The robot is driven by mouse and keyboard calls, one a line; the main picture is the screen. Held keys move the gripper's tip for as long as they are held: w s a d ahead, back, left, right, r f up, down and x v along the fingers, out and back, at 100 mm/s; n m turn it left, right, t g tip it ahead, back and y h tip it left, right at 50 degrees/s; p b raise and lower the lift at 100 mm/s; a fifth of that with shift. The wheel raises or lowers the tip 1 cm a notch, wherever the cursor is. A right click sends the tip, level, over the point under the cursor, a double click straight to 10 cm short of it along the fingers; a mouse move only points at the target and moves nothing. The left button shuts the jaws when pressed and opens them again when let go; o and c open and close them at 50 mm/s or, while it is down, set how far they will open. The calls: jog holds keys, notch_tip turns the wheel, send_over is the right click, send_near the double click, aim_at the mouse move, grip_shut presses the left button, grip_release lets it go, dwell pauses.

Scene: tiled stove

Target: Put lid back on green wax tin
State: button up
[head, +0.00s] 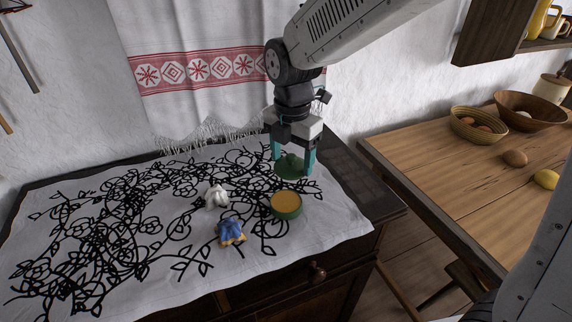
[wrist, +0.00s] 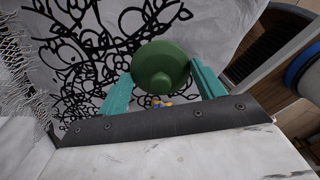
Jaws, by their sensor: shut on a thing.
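The green wax tin (head: 286,206) stands open on the patterned cloth, with yellow-orange wax showing inside. My gripper (head: 293,166) is just behind the tin, pointing down, with its teal fingers on either side of the round green lid (head: 290,168). In the wrist view the lid (wrist: 160,62) sits between the fingertips of my gripper (wrist: 155,80). I cannot tell how far the lid is above the cloth. The tin is not clearly visible in the wrist view.
A white crumpled-looking item (head: 217,196) and a blue and yellow item (head: 230,231) lie left of the tin. The white cloth (head: 130,270) covers most of the dark chest. A wooden table (head: 440,165) with bowls (head: 530,108) stands to the right. A fringed towel (head: 205,75) hangs behind.

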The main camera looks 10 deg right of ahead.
aim_at(286, 175)
jog(key=s+n, duration=0.1)
jog(key=s+a+n, duration=0.1)
jog(key=s+n, duration=0.1)
jog(key=shift+a+r, duration=0.15)
jog(key=shift+a, duration=0.05)
jog(key=shift+s+a+n, duration=0.15)
jog(key=shift+s+n, duration=0.1)
jog(key=shift+n, duration=0.25)
jog(key=shift+f, duration=3.2)
jog(key=shift+w+f, duration=0.1)
jog(key=shift+f, duration=0.05)
jog(key=o, duration=1.2)
jog(key=shift+r, duration=3.5)
